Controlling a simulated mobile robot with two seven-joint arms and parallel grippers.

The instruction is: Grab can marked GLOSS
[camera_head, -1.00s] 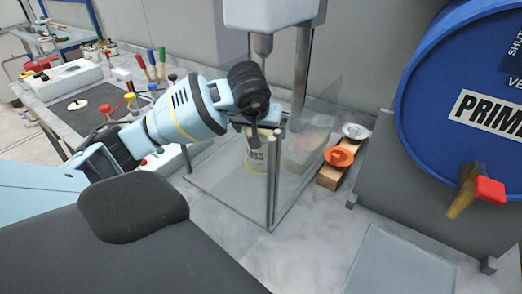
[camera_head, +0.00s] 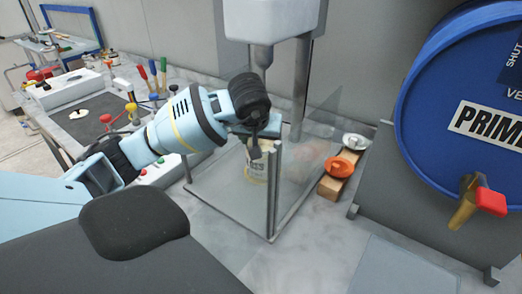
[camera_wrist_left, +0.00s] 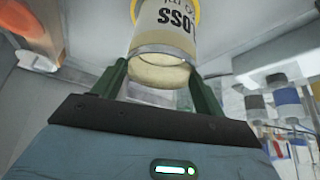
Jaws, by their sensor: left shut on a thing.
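The can marked GLOSS (camera_head: 258,168) is a cream can with dark lettering, inside the clear-walled enclosure (camera_head: 232,209) under the grey machine head. Only part of its lettering shows, "OSS" in the left wrist view (camera_wrist_left: 172,28). My left gripper (camera_head: 254,146) reaches in from above left and is shut on the can. In the left wrist view its two green fingers (camera_wrist_left: 163,82) are on either side of the can's lower end. The head view does not clearly show whether the can touches the enclosure floor. My right gripper is not in view.
The enclosure's dark front post (camera_head: 272,190) stands close to the can. Orange (camera_head: 339,167) and white lids lie on a wooden block to the right. A blue PRIMER drum (camera_head: 470,95) with a tap is at far right. Tools and bottles crowd the left bench.

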